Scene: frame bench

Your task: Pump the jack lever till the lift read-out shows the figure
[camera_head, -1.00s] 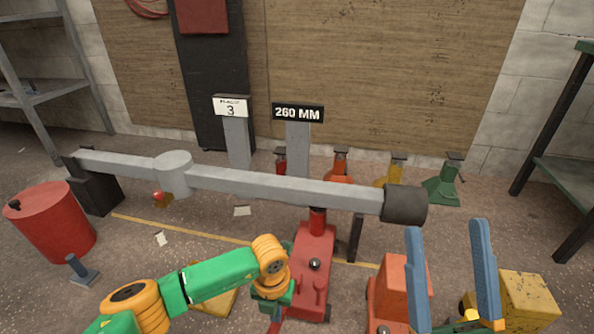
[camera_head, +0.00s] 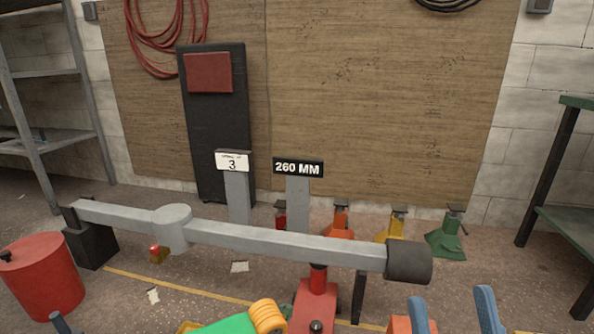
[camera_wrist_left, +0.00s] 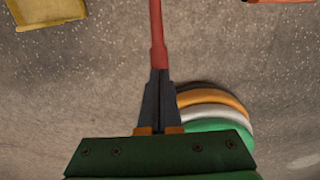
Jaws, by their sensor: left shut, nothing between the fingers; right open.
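The red jack (camera_head: 315,298) stands on the floor under a long grey beam (camera_head: 285,240), its red post at the beam's underside. The black plate (camera_head: 298,168) reads 260 MM. A white card (camera_head: 232,162) on another post shows a 3 under small, unclear print. In the left wrist view, my left gripper (camera_wrist_left: 159,78) is shut, its dark fingertips meeting at the near end of the red lever (camera_wrist_left: 157,30), nothing between them. In the head view only my left arm's green and yellow links show. My right gripper (camera_head: 451,294) is open and empty at the bottom right.
A red drum (camera_head: 42,278) stands at the left, near the dark block (camera_head: 90,245) under the beam's left end. Small red, orange, yellow and green stands (camera_head: 446,235) line the back. A dark weight (camera_head: 409,262) is on the beam's right end.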

